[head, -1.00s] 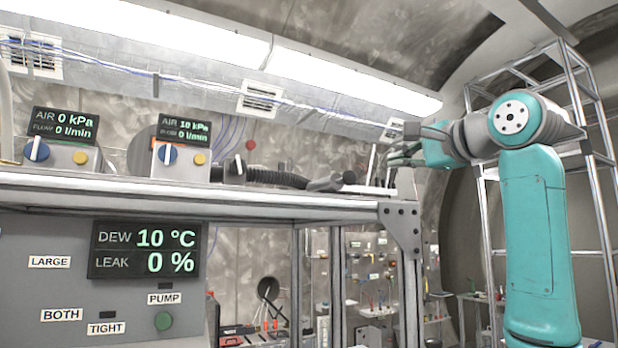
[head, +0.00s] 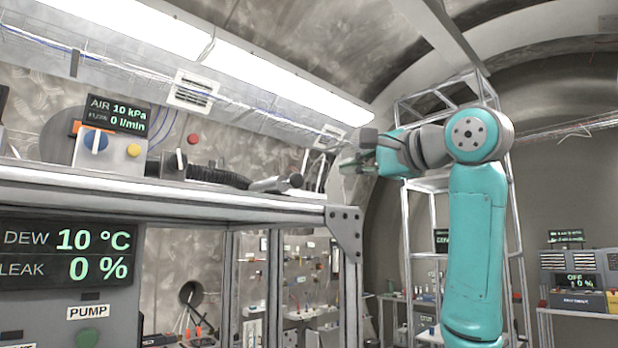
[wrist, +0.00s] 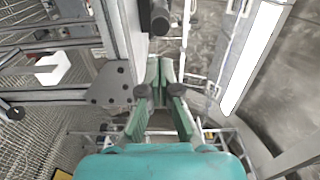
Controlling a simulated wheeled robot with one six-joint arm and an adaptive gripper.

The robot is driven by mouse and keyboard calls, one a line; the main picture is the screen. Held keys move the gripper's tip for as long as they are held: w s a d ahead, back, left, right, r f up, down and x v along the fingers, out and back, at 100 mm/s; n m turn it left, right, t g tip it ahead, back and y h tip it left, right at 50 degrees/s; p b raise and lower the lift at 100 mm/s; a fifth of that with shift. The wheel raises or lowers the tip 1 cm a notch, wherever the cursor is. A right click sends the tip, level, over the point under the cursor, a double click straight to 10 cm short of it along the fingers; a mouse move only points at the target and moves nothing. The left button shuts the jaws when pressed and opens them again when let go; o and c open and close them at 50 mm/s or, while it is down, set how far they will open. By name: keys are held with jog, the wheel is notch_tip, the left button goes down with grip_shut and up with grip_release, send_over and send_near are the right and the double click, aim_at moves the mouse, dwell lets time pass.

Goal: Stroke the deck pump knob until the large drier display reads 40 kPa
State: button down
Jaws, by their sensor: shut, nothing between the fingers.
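The display (head: 118,115) on the shelf unit reads AIR 10 kPa and 0 l/min. Beneath it a pale box (head: 108,152) carries a blue knob with a white bar and a yellow button. On the lower panel, a green round knob (head: 88,338) sits under the PUMP label (head: 88,312), cut by the bottom edge. My gripper (head: 352,165) is shut and empty, raised right of the shelf's end and well away from the green knob. In the wrist view its fingers (wrist: 160,75) show near the shelf's corner plate.
A lower display (head: 65,254) reads DEW 10 °C and LEAK 0 %. A metal rack stands behind my arm.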

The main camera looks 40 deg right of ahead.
aim_at(297, 180)
jog(key=w, duration=1.4)
jog(key=shift+d, duration=0.15)
jog(key=shift+w, duration=1.7)
